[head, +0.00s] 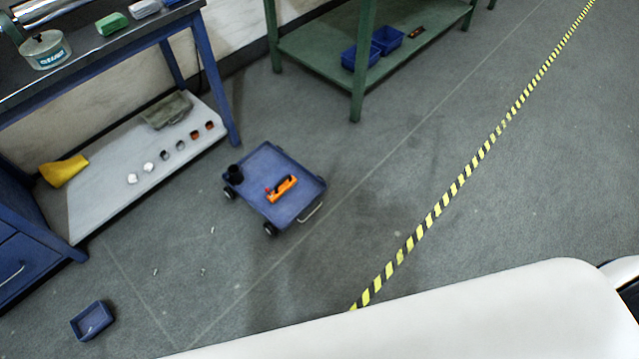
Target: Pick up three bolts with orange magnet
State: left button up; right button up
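The orange magnet (283,189) lies on top of a low blue wheeled cart (262,165) in the middle of the head view. A small red part shows at its left end. Three tiny light pieces that look like bolts lie apart on the grey floor, left of and below the cart: one bolt (212,229), a second bolt (203,272) and a third bolt (155,271). They are too small to make out in detail. Neither of my grippers is in view.
A small blue tray (92,320) sits on the floor at lower left. A blue-legged workbench (218,108) stands at left with a yellow object (63,171) on its lower shelf. A green table (358,80) stands at the back. The floor right of the cart is clear.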

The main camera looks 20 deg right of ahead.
aim_at(289, 182)
jog(key=i+j, duration=0.1)
jog(key=i, duration=0.4)
jog(key=i+j, duration=0.1)
jog(key=i, duration=0.4)
jog(key=i+j, duration=0.15)
jog(key=i, duration=0.4)
